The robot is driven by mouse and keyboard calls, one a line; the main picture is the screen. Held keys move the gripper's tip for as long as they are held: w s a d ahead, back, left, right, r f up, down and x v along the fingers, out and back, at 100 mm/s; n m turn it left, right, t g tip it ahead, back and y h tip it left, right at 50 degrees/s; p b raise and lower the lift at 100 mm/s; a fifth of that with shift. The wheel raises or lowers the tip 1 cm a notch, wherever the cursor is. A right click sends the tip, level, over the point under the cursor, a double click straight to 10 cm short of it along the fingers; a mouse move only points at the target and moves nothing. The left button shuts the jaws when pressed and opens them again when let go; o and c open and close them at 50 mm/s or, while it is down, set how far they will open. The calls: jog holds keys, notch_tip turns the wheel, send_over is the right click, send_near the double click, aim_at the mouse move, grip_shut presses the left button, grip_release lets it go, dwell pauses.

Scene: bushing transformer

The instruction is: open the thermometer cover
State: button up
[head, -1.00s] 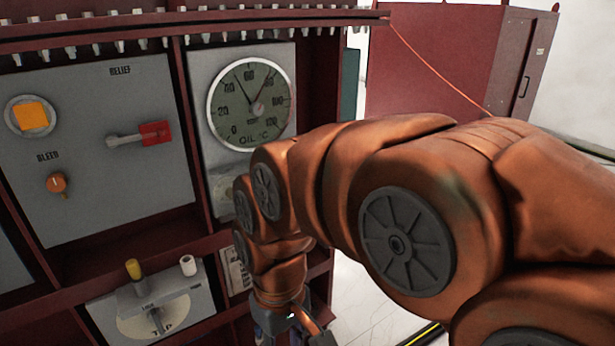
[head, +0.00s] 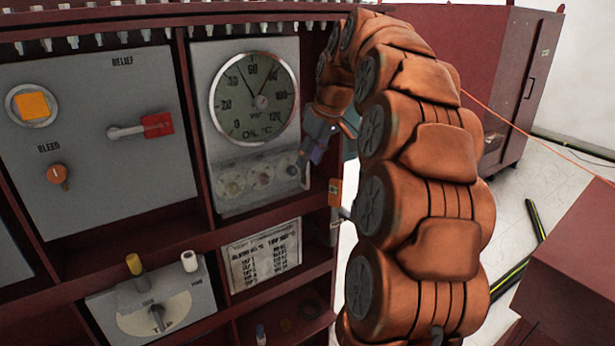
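The thermometer (head: 253,98), a round dial marked OIL °C with a pale rim, sits on a grey panel in the upper middle of the head view. Below the dial, a hazy, see-through cover (head: 245,184) lies over several small round knobs and looks closed. My gripper (head: 300,166) is at the right edge of this lower part, by the cover's upper right corner. It is small and partly hidden by my wrist. I cannot tell whether it touches the cover or how far its fingers are apart.
The dark red cabinet frame's upright (head: 325,190) stands close to the right of the panel. Left is a grey panel with a red-handled relief lever (head: 155,125) and an orange bleed knob (head: 57,174). A printed plate (head: 265,256) is below. A red cabinet (head: 490,80) stands behind.

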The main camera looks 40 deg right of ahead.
aim_at(308, 185)
jog(key=shift+w+d+f+p, duration=0.35)
jog(key=shift+w+f, duration=0.2)
jog(key=shift+f, duration=0.6)
jog(key=shift+w+d+f+p, duration=0.3)
jog(key=shift+w+f, duration=0.25)
jog(key=shift+f, duration=0.55)
jog(key=shift+w+d+f+p, duration=0.3)
jog(key=shift+w+f, duration=0.25)
jog(key=shift+f, duration=0.6)
grip_shut()
